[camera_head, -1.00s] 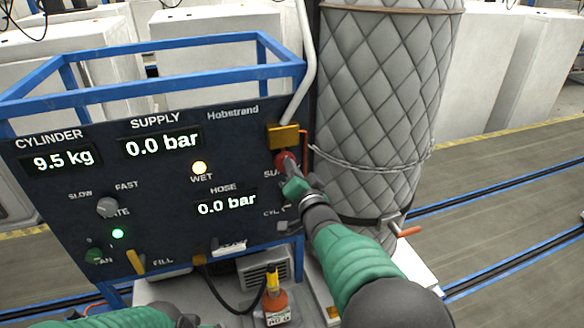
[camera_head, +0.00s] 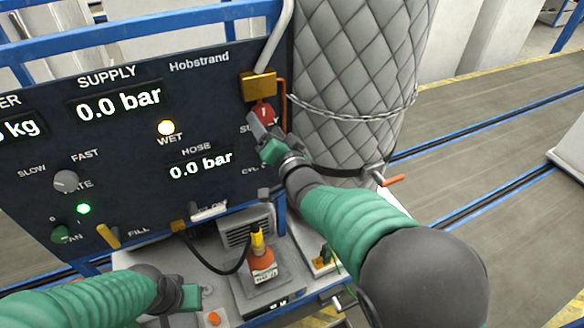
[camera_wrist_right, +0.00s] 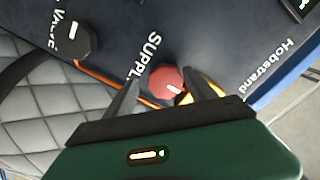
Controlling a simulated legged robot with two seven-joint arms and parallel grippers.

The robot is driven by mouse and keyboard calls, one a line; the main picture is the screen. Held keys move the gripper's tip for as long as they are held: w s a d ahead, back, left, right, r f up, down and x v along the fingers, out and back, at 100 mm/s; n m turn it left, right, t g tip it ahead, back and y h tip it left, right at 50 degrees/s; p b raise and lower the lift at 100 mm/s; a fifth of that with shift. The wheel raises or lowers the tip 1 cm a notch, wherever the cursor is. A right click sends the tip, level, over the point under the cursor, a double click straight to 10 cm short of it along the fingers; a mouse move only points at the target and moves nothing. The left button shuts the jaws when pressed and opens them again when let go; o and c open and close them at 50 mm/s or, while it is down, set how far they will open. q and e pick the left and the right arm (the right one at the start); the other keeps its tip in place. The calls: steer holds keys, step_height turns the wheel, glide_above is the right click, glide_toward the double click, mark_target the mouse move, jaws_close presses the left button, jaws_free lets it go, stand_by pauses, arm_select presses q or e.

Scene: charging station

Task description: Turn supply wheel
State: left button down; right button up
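The red supply wheel (camera_head: 263,111) sits at the right edge of the dark panel (camera_head: 120,150), just below a brass block.
A brass block (camera_head: 259,85) with a pipe is above the wheel. A black valve knob (camera_wrist_right: 76,40) is beside it on the panel. A quilted grey cylinder with a chain (camera_head: 355,80) stands close on the right. An orange bottle (camera_head: 262,262) stands below. The supply display reads 0.0 bar.

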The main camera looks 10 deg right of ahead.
arm_select(q)
steer(key=shift+s+d+f+b, duration=0.35)
steer(key=shift+s+f+b, duration=0.3)
steer(key=shift+s+b, duration=0.15)
arm_select(e)
steer(key=v, duration=1.6)
steer(key=shift+s+r, duration=0.15)
steer(key=shift+r, duration=0.25)
steer(key=shift+d, duration=0.2)
arm_select(q)
steer(key=shift+w+d+f, duration=0.15)
steer(key=shift+f, duration=0.15)
arm_select(e)
steer(key=shift+d, duration=0.1)
